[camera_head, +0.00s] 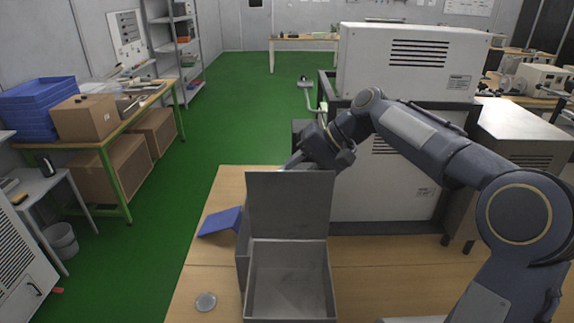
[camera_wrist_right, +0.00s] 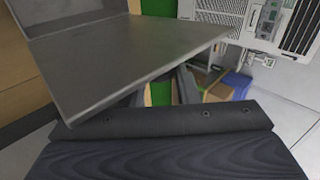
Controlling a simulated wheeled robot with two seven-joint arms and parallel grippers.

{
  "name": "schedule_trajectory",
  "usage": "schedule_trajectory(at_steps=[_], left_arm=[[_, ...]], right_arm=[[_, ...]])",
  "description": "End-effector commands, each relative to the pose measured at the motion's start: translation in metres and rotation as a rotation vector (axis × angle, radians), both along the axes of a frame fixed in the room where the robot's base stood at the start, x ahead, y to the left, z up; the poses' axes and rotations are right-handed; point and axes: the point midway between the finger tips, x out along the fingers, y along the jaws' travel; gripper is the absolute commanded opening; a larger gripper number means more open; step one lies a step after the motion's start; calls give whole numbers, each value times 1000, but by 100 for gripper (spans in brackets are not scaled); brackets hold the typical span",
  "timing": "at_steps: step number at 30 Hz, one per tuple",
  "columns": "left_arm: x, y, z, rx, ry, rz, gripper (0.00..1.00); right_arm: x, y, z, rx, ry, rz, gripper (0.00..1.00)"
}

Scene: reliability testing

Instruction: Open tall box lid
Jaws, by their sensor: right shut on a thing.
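The tall grey metal box (camera_head: 290,288) stands on the wooden table, and its empty-looking interior shows from above. Its lid (camera_head: 289,205) stands raised, about upright, at the box's back edge. My right gripper (camera_head: 293,160) is at the lid's top edge, with its fingers partly hidden behind the lid. In the right wrist view the lid (camera_wrist_right: 130,55) is a broad grey plate in front of the fingers (camera_wrist_right: 162,90). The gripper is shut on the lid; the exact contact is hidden. My left gripper is not in view.
A blue object (camera_head: 220,221) lies left of the box, and a small round clear dish (camera_head: 205,301) lies at the front left of the table (camera_head: 205,265). A large white machine (camera_head: 410,62) stands behind the table. The tabletop right of the box is mostly clear.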

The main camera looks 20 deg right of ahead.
Motion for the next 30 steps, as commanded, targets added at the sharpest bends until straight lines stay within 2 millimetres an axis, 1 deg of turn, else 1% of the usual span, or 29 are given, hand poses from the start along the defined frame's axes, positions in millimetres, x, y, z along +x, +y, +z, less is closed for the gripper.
schedule_trajectory(at_steps=[1, 15, 21, 30], left_arm=[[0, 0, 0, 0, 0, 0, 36], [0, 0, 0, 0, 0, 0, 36], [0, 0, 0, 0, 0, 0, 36], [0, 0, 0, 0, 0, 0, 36]], right_arm=[[2, 0, -3, 8, 25, 4, 0], [33, -10, -13, 72, 220, 7, 0], [38, -12, -15, 80, 254, 7, 0], [39, -13, -15, 81, 261, 6, 0]])
